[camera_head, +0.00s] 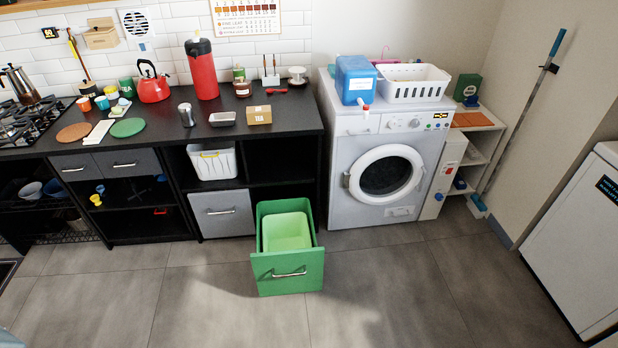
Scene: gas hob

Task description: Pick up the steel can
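A small steel can (187,115) stands upright on the black counter (290,118), near its front edge and left of the middle. It is a grey metal cylinder. A green round mat (128,127) lies to its left, and a low grey tin (222,119) is to its right. The tall red flask (202,70) stands behind it. Nothing touches the can as far as I can see. Neither of my grippers shows in the head view.
A green drawer (289,272) is pulled out below the counter and sticks out over the floor. A red kettle (153,84), several cups and a tea box (258,115) share the counter. A washing machine (385,165) stands right.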

